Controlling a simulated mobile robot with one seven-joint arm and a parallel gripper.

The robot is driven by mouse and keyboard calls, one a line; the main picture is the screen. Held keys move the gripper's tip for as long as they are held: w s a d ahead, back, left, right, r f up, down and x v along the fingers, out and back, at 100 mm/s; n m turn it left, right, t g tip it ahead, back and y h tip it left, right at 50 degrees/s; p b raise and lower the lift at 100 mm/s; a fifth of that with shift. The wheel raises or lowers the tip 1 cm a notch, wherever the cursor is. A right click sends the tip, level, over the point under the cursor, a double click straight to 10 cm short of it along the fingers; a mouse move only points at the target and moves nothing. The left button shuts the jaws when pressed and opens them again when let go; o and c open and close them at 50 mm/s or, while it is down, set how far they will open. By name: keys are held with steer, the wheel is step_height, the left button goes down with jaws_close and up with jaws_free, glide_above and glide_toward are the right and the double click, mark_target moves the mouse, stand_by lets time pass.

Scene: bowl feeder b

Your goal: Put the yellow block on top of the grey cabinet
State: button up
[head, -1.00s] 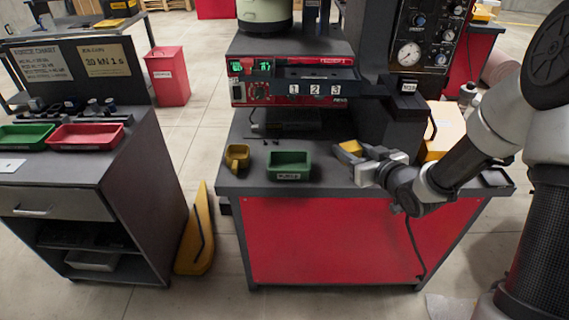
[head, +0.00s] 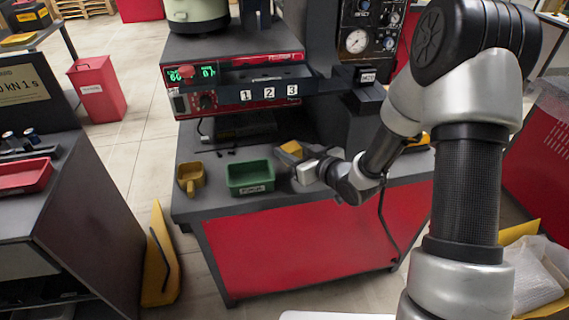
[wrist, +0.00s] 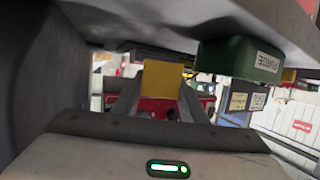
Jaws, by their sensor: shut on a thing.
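My gripper (head: 294,156) is shut on the yellow block (head: 291,147), over the dark bench top just right of a green bin. The block also shows between the two fingers in the wrist view (wrist: 162,78). I cannot tell whether its underside touches the bench. A grey cabinet (head: 92,205) stands apart at the left of the head view, cut off by the picture edge. A red tray (head: 24,174) lies on its top.
The green bin (head: 250,177) and a yellow cup-like holder (head: 191,178) stand on the red-fronted bench (head: 300,245). A red machine panel (head: 240,98) rises behind. A yellow wedge-shaped piece (head: 160,262) stands on the floor between bench and cabinet.

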steer(key=shift+f+b, duration=0.4)
steer(key=shift+f, duration=1.6)
steer(key=shift+f, duration=0.15)
steer(key=shift+f+b, duration=0.15)
steer(key=shift+b, duration=0.15)
steer(key=o, duration=1.1)
